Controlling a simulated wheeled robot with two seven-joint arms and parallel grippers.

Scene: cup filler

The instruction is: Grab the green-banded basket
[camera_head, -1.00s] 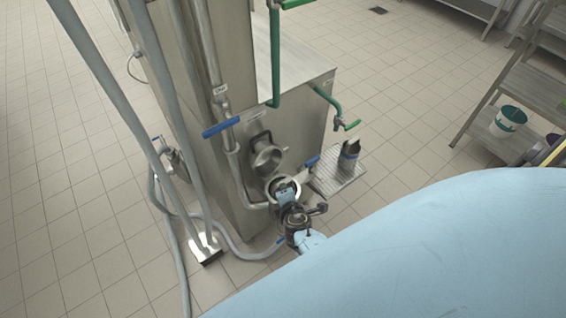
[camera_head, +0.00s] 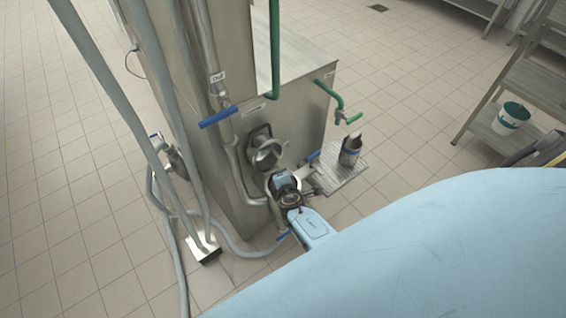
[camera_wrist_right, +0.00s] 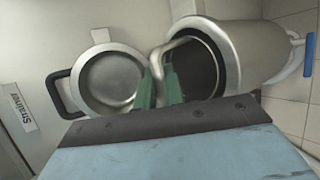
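In the right wrist view, a bent metal handle (camera_wrist_right: 182,42) rises from the dark mouth of a round strainer housing (camera_wrist_right: 238,55). The basket lies mostly inside the housing, and I see no green band on it. My right gripper (camera_wrist_right: 159,80) has its two green fingers on either side of this handle, with almost no gap left; it looks shut on it. In the head view, my right gripper (camera_head: 284,182) is at the mouth of the strainer housing low on the steel machine. My left gripper is in neither view.
The round lid (camera_wrist_right: 112,82) with a black handle stands open beside the housing. A blue-handled valve (camera_head: 218,117) is above. Grey hoses hang at the left. A white bucket (camera_head: 509,118) sits on a shelf.

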